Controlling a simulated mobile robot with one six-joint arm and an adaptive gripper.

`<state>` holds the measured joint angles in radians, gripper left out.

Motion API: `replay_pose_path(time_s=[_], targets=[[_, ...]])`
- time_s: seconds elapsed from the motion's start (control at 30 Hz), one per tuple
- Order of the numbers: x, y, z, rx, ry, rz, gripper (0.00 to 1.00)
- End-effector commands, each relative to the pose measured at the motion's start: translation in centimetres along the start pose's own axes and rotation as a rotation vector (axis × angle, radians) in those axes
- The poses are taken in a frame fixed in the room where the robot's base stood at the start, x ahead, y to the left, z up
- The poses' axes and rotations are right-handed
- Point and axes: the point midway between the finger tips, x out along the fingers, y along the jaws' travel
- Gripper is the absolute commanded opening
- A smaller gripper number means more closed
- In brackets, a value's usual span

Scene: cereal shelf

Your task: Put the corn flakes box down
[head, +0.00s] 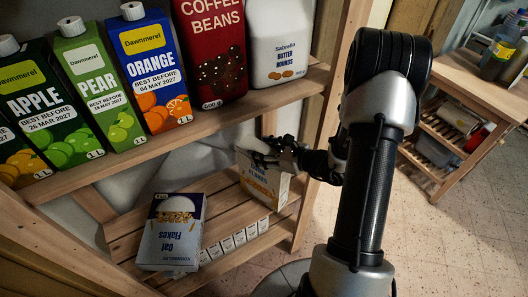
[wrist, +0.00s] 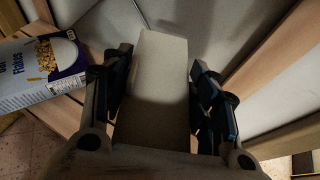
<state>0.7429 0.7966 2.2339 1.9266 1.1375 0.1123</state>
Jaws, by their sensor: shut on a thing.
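The corn flakes box (head: 262,184) is pale, with "FLAKES" lettering partly hidden by my fingers. It is roughly upright at the right end of the lower shelf (head: 128,240). My gripper (head: 272,152) is shut on its upper part, coming from the right. In the wrist view, the plain pale face of the box (wrist: 155,75) sits between the two dark fingers of my gripper (wrist: 160,85). I cannot tell whether its bottom touches the shelf.
An oat flakes box (head: 172,235) lies on the lower shelf to the left; it also shows in the wrist view (wrist: 42,70). The upper shelf (head: 180,135) holds juice cartons, coffee beans (head: 212,50) and butter rounds (head: 280,42). A wooden post (head: 308,195) stands close right.

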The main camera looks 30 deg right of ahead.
Motion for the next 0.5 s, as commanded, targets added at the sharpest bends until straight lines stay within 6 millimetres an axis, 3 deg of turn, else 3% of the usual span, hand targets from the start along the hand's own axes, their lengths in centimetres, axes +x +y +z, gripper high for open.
replay_pose_path(time_s=[0.2,0.23,0.5], targets=[[0.11,0.0,-0.34,0.0,0.0,0.0,0.21],[0.09,0.01,-0.3,0.001,0.0,0.0,0.55],[0.05,0.01,-0.22,0.001,0.001,0.0,0.73]])
